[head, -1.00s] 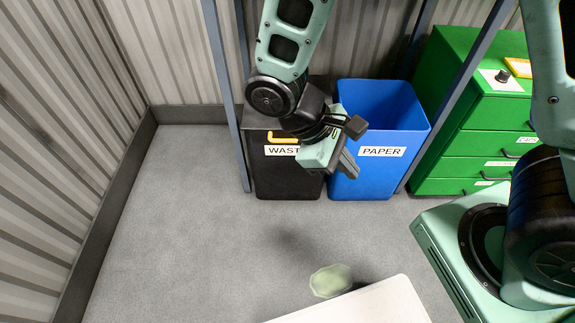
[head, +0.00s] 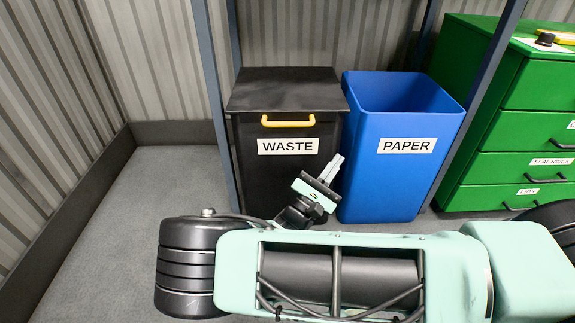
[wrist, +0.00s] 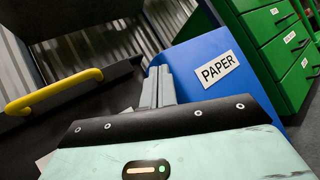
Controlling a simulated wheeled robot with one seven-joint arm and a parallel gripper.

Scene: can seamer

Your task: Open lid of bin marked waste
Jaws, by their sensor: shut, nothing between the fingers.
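The black waste bin (head: 290,165) stands at the wall, with a white WASTE label (head: 288,146) on its front. Its flat black lid (head: 285,90) looks closed, with a yellow handle (head: 288,121) at the front edge. My gripper (head: 336,162) is shut and empty, in front of the bin's right side, below and right of the handle. In the wrist view the shut fingers (wrist: 160,78) point at the gap between the bins, and the yellow handle (wrist: 52,91) lies to their left, apart from them. My arm hides the lower bin.
A blue open paper bin (head: 400,175) stands close on the right. Blue-grey posts (head: 218,100) flank the bins. A green drawer cabinet (head: 515,120) is at the right. The grey floor (head: 110,230) at the left is clear.

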